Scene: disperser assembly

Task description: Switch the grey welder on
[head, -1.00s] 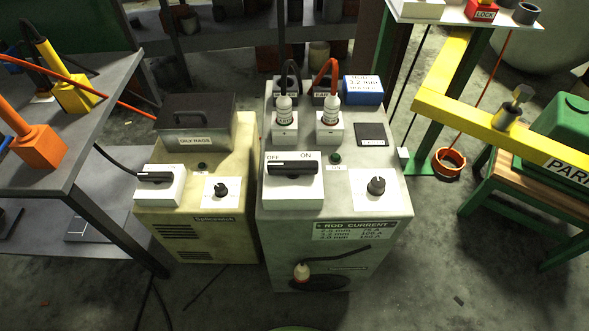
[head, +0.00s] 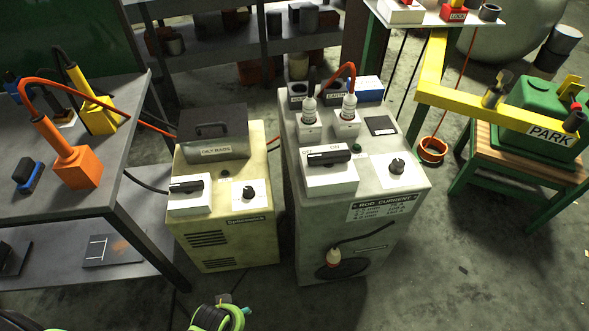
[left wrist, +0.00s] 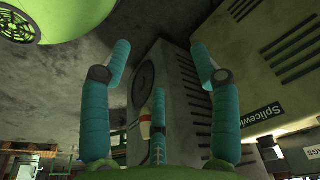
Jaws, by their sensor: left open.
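The grey welder (head: 320,222) stands on the floor at the centre of the head view. A white plate (head: 330,180) on its sloping top reads OFF and ON and carries a black bar switch (head: 328,158), lying across the plate. Which end is its pointer is too small to tell. A green and dark part of my left arm shows at the bottom edge of the head view, below the welders. In the left wrist view my left gripper (left wrist: 162,65) is open with teal fingers spread and empty, facing the welder's front (left wrist: 175,85). My right gripper is out of view.
A beige welder (head: 228,238) with a similar switch (head: 187,187) stands close on the left. Two cable plugs (head: 309,112) rise behind the grey switch. A grey table (head: 100,190) with an orange holder (head: 78,168) stands left.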

